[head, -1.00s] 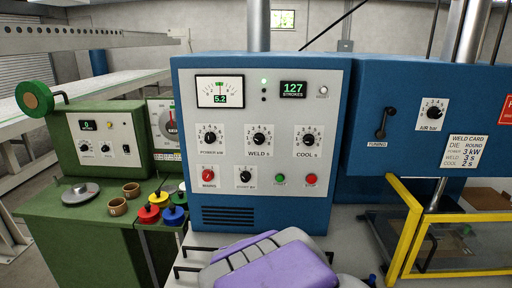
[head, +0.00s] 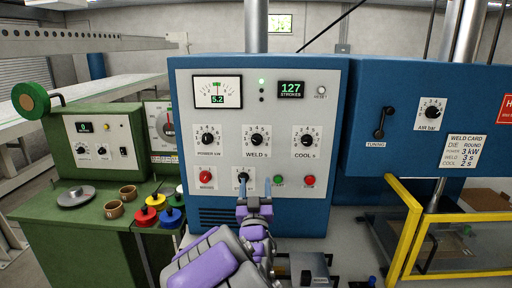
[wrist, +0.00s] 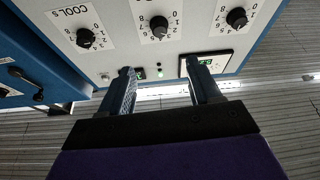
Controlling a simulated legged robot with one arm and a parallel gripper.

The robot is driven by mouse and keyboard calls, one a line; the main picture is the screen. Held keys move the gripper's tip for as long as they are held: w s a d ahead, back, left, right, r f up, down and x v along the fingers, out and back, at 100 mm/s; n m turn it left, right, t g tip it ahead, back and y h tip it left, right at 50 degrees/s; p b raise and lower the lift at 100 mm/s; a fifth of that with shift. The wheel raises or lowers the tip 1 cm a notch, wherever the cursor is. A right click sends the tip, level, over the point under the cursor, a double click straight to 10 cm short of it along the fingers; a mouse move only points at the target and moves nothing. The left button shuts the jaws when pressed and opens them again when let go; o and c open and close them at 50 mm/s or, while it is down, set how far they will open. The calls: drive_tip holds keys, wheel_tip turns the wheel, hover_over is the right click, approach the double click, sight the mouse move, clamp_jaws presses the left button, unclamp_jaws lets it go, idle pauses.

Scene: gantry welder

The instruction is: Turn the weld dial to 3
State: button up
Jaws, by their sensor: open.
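The weld dial (head: 257,139) is a black knob on a white numbered plate, in the middle of the upper row on the blue-framed panel. Its exact setting is too small to read. My gripper (head: 254,188) is open and empty, its two fingers pointing up in front of the panel, below the weld dial and partly over the lower row. In the wrist view, the weld dial (wrist: 159,25) shows beyond and between the fingertips of my gripper (wrist: 158,72), apart from them, with the picture turned upside down.
The power dial (head: 208,138) and cool dial (head: 307,139) flank it. Below are a red knob (head: 206,177), a small black knob partly covered, and green (head: 278,181) and red (head: 309,181) buttons. A weld card (head: 465,151) reads weld 3 s. A yellow guard frame (head: 408,230) stands right.

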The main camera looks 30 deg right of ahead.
sight(256, 143)
drive_tip(key=b+x, duration=0.1)
drive_tip(key=x, duration=1.6)
drive_tip(key=shift+d+r, duration=0.15)
drive_tip(key=c, duration=1)
drive_tip(key=shift+c, duration=0.2)
drive_tip(key=shift+w+m+h, duration=0.1)
drive_tip(key=shift+m+h, duration=0.3)
drive_tip(key=shift+m, duration=0.1)
drive_tip(key=shift+m+g+h, duration=0.3)
drive_tip(key=shift+m+g, duration=0.1)
drive_tip(key=shift+m, duration=0.5)
drive_tip(key=shift+m+g+h, duration=0.5)
drive_tip(key=shift+m+g, duration=0.1)
drive_tip(key=shift+m, duration=0.85)
drive_tip(key=shift+m+g+h, duration=0.5)
drive_tip(key=shift+m+g, duration=0.1)
drive_tip(key=shift+m, duration=0.85)
